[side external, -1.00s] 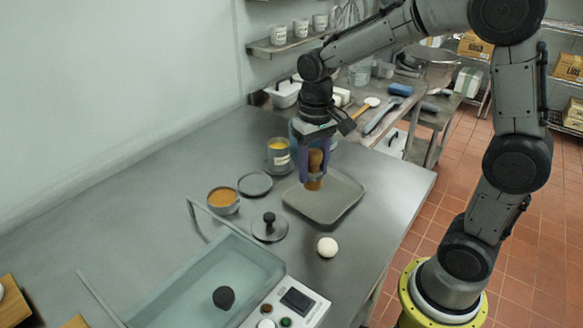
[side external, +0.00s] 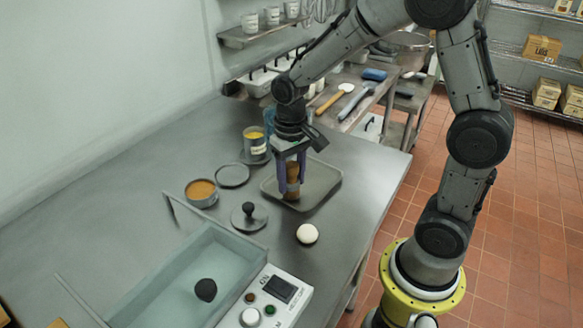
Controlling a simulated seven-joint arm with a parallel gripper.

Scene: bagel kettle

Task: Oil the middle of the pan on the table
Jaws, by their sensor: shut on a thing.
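The pan (side external: 322,188) is a shallow grey square tray lying flat on the steel table (side external: 110,215). My gripper (side external: 291,186) points down over the left part of the pan. Its purple fingers are shut on a brown wooden-handled brush (side external: 292,172), held upright. The brush's lower end is at or just above the pan's surface; I cannot tell whether it touches. A tin with yellow contents (side external: 254,141) stands behind the pan to the left.
A bowl of orange-brown contents (side external: 201,191), a dark lid (side external: 232,175) and a knobbed lid (side external: 249,217) lie left of the pan. A water-filled kettle (side external: 190,275) with a control box (side external: 266,298) stands at the front.

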